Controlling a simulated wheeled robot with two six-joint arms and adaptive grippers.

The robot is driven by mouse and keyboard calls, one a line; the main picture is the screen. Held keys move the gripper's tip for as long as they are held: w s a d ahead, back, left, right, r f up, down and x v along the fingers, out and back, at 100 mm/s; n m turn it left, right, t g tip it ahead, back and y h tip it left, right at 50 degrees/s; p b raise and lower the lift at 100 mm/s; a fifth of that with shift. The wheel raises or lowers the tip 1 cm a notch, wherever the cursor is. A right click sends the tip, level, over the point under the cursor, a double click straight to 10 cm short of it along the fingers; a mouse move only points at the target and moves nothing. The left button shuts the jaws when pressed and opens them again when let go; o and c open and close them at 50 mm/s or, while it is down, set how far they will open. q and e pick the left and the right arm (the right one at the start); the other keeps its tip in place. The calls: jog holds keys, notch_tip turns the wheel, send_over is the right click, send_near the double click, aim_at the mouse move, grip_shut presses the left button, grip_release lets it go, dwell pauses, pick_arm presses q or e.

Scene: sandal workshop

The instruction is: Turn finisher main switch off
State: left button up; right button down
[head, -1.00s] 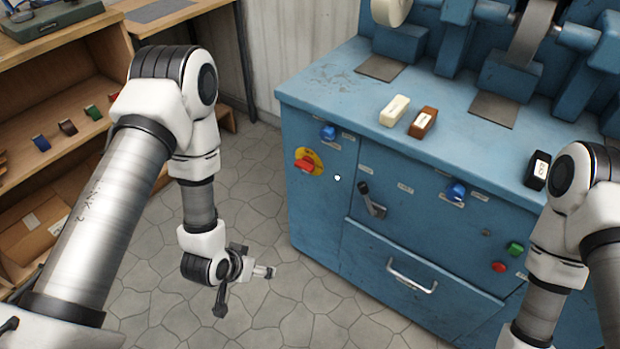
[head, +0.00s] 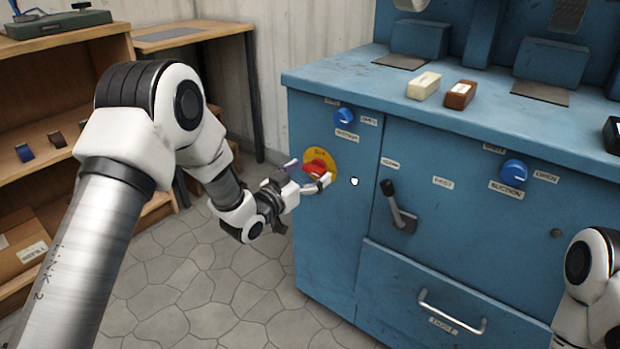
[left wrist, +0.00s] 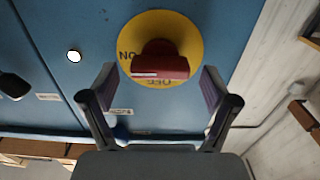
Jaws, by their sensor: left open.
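The finisher main switch is a red knob (head: 314,168) on a yellow round plate (head: 322,155), on the front of the blue cabinet. In the left wrist view the red knob (left wrist: 160,64) lies crosswise on the yellow plate (left wrist: 160,22), with ON printed at its left and OFF, upside down, below. My left gripper (head: 309,173) is open at the switch, one finger on each side. In the left wrist view the left gripper (left wrist: 160,85) shows gaps between its fingers and the knob. My right gripper is out of view.
A white round lamp (head: 355,181) sits right of the switch. A blue knob (head: 343,116) is above it, and a black lever (head: 397,207) and drawer handle (head: 451,312) are further right. Two blocks lie on the cabinet top (head: 350,78). A wooden shelf (head: 60,69) stands left.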

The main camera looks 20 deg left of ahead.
pick_arm(q)
jog(key=shift+w+d, duration=0.1)
jog(key=shift+w, duration=0.2)
jog(key=c, duration=1.2)
jog(key=shift+o, duration=0.2)
